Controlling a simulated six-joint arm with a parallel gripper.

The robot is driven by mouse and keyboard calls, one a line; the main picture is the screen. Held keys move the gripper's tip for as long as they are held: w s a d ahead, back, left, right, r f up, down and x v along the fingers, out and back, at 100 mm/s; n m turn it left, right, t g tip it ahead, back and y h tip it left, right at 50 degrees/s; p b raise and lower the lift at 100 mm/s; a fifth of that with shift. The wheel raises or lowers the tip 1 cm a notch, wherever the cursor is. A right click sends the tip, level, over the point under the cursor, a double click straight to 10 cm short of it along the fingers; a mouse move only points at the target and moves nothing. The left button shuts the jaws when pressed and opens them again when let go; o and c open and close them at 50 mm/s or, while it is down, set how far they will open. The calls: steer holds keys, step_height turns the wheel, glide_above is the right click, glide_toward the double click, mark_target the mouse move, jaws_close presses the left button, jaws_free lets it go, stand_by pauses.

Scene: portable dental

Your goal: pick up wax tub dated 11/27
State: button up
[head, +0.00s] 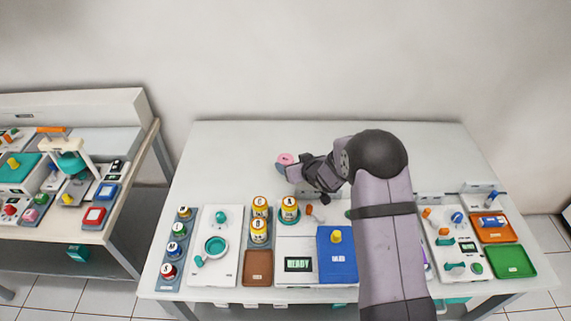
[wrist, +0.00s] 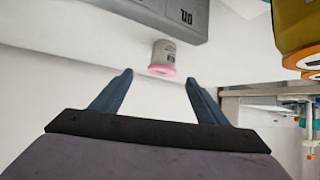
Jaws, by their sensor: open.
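A small tub with a pink lid (head: 286,159) stands on the white table, behind the row of devices. In the wrist view the tub (wrist: 163,55) shows a grey-white body with a small dark label and a pink rim. I cannot read a date on it. My gripper (head: 298,162) is beside the tub, on its right in the head view. In the wrist view its two blue-grey fingers are apart (wrist: 158,79), with the tub just beyond the tips and roughly centred between them. Nothing is held.
A grey block with dark lettering (wrist: 185,14) is close to the tub in the wrist view. A yellow bottle (wrist: 296,28) is at upper right there. Yellow bottles (head: 259,231) and a ready-display device (head: 298,245) stand in front. The table's back left (head: 225,150) is clear.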

mark_target(286, 159)
steer(key=shift+p+x, duration=0.35)
steer(key=shift+x, duration=0.7)
steer(key=shift+p+x, duration=1.1)
steer(key=shift+x, duration=1.45)
steer(key=shift+a+r, duration=0.1)
steer(key=shift+a, duration=0.1)
steer(key=c, duration=1.2)
steer(key=shift+o, duration=0.2)
step_height(286, 159, up, 10)
steer(key=shift+r+b, duration=0.1)
steer(key=shift+b, duration=0.25)
